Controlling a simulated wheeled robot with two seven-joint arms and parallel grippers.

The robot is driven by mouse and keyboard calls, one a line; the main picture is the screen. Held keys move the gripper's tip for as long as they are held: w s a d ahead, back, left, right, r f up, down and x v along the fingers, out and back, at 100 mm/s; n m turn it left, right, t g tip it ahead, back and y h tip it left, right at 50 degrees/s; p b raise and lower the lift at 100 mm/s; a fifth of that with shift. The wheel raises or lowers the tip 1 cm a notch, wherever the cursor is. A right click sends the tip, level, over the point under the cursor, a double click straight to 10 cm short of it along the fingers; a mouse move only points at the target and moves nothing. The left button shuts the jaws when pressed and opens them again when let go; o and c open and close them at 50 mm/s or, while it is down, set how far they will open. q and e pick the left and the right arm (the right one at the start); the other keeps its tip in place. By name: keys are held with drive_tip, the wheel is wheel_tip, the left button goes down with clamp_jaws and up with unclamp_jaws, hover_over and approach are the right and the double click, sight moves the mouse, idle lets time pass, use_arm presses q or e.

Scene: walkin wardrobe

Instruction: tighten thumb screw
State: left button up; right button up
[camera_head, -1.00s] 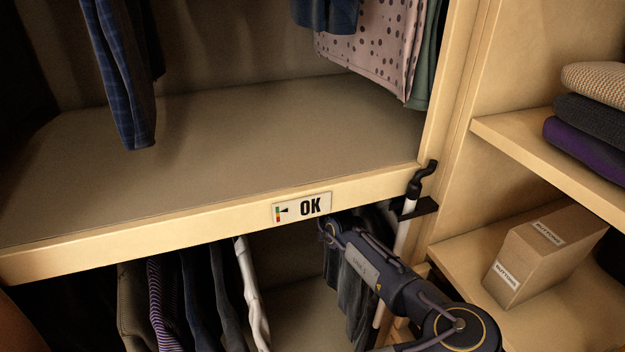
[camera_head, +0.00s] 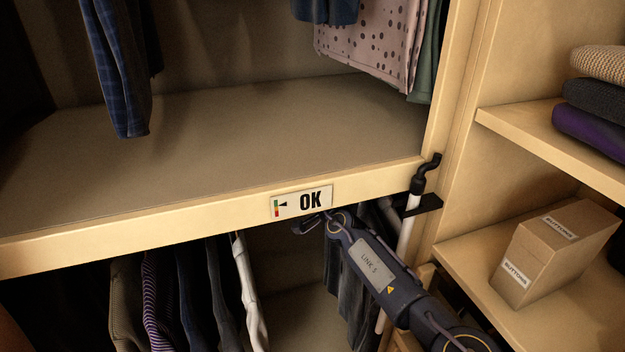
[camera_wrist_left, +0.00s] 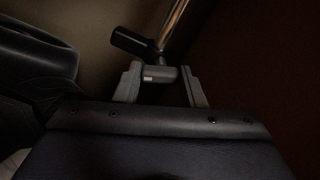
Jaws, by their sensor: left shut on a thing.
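In the left wrist view my left gripper (camera_wrist_left: 162,88) has its two grey fingers on either side of a small grey crosswise piece with a light patch, which I take for the thumb screw (camera_wrist_left: 158,73). The fingers are shut on it. Just above it are a black cylinder (camera_wrist_left: 131,42) and a shiny metal rod (camera_wrist_left: 174,22) that slants up. The screw's threads and far side are hidden. In the head view my left gripper does not show. My right arm reaches in from the lower right to below the shelf edge; its gripper fingers are not visible.
A sign reading OK with a coloured gauge (camera_head: 302,202) is on the shelf's front edge (camera_head: 140,231). A white pole with a black crank (camera_head: 421,180) stands at the right post. Clothes (camera_head: 190,300) hang below. A cardboard box (camera_head: 550,250) sits on the right shelf.

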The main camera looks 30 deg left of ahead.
use_arm(q)
drive_tip(key=shift+m, duration=1.1)
drive_tip(key=o, duration=1)
drive_tip(key=b+v, duration=0.1)
drive_tip(key=v, duration=0.7)
drive_tip(key=shift+b, duration=0.4)
